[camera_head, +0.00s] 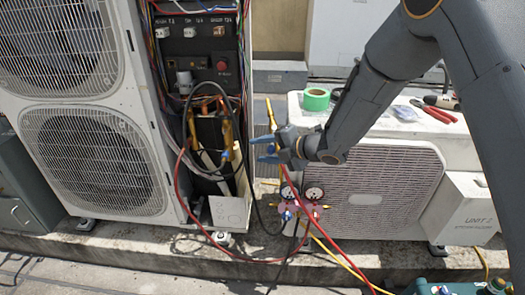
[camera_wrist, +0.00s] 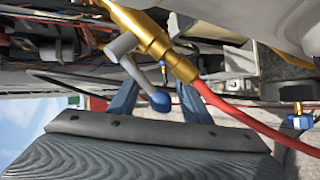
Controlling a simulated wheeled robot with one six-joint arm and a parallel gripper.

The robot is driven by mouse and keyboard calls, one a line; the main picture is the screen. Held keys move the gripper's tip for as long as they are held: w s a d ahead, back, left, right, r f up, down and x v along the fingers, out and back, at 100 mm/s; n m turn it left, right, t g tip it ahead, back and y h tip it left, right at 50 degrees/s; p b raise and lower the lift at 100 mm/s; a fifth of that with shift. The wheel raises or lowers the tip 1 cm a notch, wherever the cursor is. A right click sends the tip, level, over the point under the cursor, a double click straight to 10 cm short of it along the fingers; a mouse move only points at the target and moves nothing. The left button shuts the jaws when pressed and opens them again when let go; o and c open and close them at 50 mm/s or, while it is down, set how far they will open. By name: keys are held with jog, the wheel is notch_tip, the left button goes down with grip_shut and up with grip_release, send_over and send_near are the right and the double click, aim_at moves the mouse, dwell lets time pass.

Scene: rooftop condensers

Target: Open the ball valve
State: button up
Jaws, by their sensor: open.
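The ball valve is a brass body (camera_wrist: 150,35) with a grey bent lever (camera_wrist: 122,47) that ends in a blue knob (camera_wrist: 160,102). A red hose (camera_wrist: 228,108) runs from its end. In the head view the brass piece (camera_head: 271,113) stands just above and behind my gripper (camera_head: 264,149). My gripper (camera_wrist: 157,90) is open, its two blue fingers apart. In the wrist view the blue knob appears between the fingers, nearer the left one. I cannot tell whether either finger touches it. In the head view the lever is hidden by my gripper.
A tall condenser (camera_head: 85,110) with an open wiring bay (camera_head: 195,60) stands left. A low unit (camera_head: 385,190) stands right, with green tape (camera_head: 316,99) and red pliers (camera_head: 433,113) on top. A gauge manifold (camera_head: 300,200) and loose hoses hang below my gripper.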

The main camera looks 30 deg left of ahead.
aim_at(275, 150)
jog(key=shift+v, duration=3.9)
